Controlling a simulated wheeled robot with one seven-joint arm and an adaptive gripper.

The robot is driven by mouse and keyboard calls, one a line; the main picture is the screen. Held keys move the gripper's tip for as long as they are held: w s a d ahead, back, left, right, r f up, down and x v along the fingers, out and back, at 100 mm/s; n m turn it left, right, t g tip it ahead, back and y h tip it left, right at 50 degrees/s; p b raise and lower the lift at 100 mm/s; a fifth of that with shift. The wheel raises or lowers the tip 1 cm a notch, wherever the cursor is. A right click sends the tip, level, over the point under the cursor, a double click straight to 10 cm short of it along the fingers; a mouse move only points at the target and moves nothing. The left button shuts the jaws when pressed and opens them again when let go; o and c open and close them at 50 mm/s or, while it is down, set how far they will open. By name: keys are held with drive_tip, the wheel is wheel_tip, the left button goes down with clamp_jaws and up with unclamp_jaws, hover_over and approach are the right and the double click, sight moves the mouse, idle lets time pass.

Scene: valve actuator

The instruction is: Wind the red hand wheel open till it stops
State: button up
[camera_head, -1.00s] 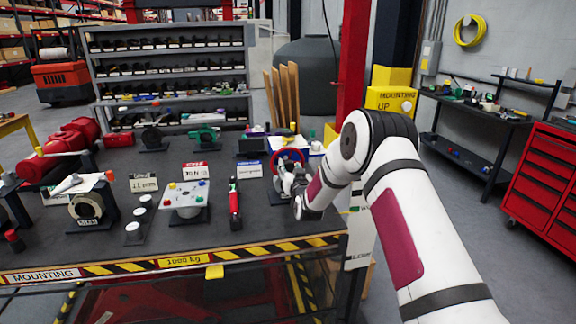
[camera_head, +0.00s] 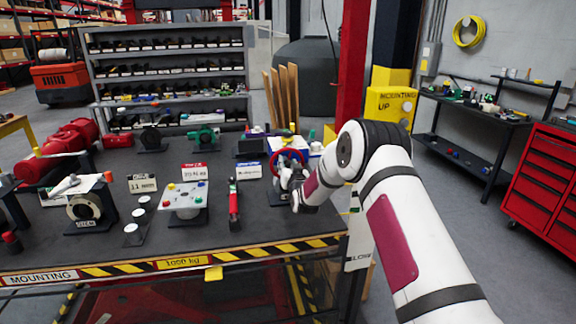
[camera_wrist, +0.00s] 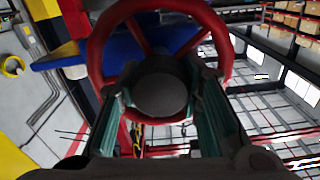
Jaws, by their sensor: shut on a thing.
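The red hand wheel (camera_head: 288,154) is on the right part of the dark workbench, with a blue part behind it. In the wrist view the wheel (camera_wrist: 96,50) fills the upper middle, with its spokes and dark round hub (camera_wrist: 160,93) facing me. My gripper (camera_head: 291,178) is at the near side of the wheel. In the wrist view the two fingers of my gripper (camera_wrist: 158,82) stand on either side of the hub, inside the rim, shut on the wheel. The fingers hide part of the lower rim, and the exact contact points are unclear.
A plate with coloured knobs (camera_head: 184,198) and a round valve piece (camera_head: 85,207) are farther left. A red post (camera_head: 352,70) and a yellow block (camera_head: 390,103) stand behind my arm. The bench's front right is bare.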

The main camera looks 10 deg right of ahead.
drive_tip(key=n+b, duration=0.1)
drive_tip(key=n, duration=0.5)
drive_tip(key=shift+a, duration=0.2)
drive_tip(key=n+b, duration=0.1)
drive_tip(key=n, duration=0.5)
drive_tip(key=shift+f+n, duration=0.15)
drive_tip(key=shift+n, duration=0.25)
drive_tip(key=n+b, duration=0.1)
drive_tip(key=n, duration=0.5)
drive_tip(key=shift+a+f, duration=0.1)
drive_tip(key=shift+f, duration=0.05)
drive_tip(key=n, duration=0.6)
drive_tip(key=shift+n+b, duration=0.4)
drive_tip(key=shift+f, duration=0.1)
drive_tip(key=o, duration=0.9)
